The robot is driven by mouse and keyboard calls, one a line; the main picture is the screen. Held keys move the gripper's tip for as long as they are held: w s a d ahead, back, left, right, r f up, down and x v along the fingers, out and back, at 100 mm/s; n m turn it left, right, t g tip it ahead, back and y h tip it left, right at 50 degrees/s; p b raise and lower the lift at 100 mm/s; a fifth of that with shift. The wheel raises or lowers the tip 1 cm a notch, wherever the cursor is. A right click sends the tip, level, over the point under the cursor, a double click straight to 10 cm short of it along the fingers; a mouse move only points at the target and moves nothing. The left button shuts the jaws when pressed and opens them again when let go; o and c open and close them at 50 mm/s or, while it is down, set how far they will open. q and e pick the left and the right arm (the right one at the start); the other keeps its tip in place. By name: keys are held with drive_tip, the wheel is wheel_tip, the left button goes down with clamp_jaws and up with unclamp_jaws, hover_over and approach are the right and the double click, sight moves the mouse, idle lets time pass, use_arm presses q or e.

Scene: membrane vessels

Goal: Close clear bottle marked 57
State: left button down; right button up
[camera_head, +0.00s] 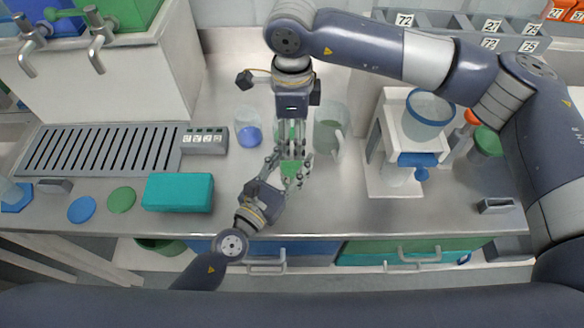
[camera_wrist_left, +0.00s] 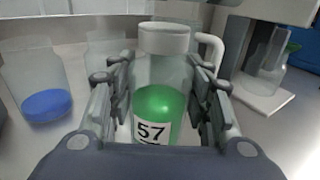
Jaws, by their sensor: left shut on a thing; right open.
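The clear bottle marked 57 (camera_wrist_left: 158,105) stands upright in the left wrist view. It has green contents, a white label and a pale, wide top; I cannot tell whether that top is a cap or a bare neck. In the head view its green part (camera_head: 291,169) shows between the grippers. My left gripper (camera_head: 286,174) is shut around the bottle's body from the front, a finger on each side. My right gripper (camera_head: 291,147) is open and points down over the bottle's top. Its fingertips overlap the bottle, so contact is unclear.
A beaker with blue contents (camera_head: 248,131) stands left of the grippers, and a clear jug (camera_head: 333,132) close on the right. A teal box (camera_head: 178,192), blue lid (camera_head: 82,209) and green lid (camera_head: 121,199) lie left. A white stand (camera_head: 394,182) is at right.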

wheel_tip(320, 180, up, 9)
drive_tip(key=shift+f, duration=0.1)
use_arm(q)
drive_tip(key=c, duration=0.7)
unclamp_jaws()
drive_tip(key=shift+c, duration=0.2)
drive_tip(key=shift+s, duration=0.1)
drive_tip(key=v, duration=1.1)
drive_tip(key=shift+s+a, duration=0.2)
drive_tip(key=shift+s, duration=0.15)
use_arm(e)
drive_tip(key=shift+f, duration=0.1)
